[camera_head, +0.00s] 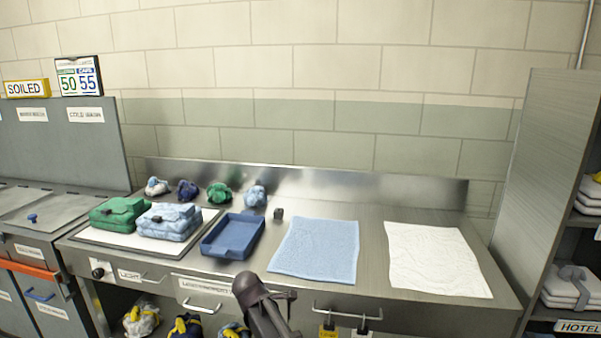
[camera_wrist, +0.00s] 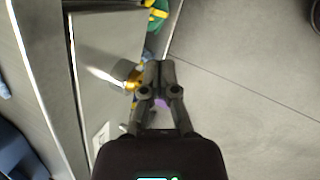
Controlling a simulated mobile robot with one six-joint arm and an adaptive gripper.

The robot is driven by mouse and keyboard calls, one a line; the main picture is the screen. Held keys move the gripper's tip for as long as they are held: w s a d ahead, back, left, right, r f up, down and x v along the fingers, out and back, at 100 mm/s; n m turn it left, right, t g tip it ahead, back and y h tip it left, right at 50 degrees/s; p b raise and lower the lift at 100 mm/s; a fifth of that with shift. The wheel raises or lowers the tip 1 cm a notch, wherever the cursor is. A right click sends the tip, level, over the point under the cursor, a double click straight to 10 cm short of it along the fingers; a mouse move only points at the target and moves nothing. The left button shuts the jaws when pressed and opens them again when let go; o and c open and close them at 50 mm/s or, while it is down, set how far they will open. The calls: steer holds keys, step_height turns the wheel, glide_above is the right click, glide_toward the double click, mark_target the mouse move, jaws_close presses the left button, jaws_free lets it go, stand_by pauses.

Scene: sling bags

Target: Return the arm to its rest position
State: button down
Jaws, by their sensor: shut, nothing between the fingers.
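My arm (camera_head: 262,303) shows at the bottom middle of the head view, in front of the steel counter; the gripper's fingertips cannot be made out there. In the wrist view my gripper (camera_wrist: 153,72) is shut and empty, its dark fingers together. Below it is grey floor, with the counter front along the left. A yellow and grey item (camera_wrist: 126,74) shows just left of the fingertips; I cannot tell how far below them it is.
A shelf unit (camera_head: 545,170) stands right.

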steer(key=s+d+f+m+g+y, duration=0.1)
steer(key=s+d+m, duration=0.45)
steer(key=d, duration=0.35)
steer(key=s+d+m+g+y, duration=0.1)
steer(key=s+d+m+g, duration=0.1)
steer(key=s+d+m, duration=0.45)
steer(key=s+d+f+m+g+y, duration=0.1)
steer(key=s+d+m, duration=0.3)
steer(key=d+m, duration=0.5)
step_height(320, 180, up, 13)
steer(key=d+n+p, duration=0.1)
steer(key=n+p, duration=0.1)
steer(key=p, duration=1.1)
steer(key=shift+w, duration=0.25)
steer(key=shift+d, duration=0.1)
steer(key=shift+f, duration=0.1)
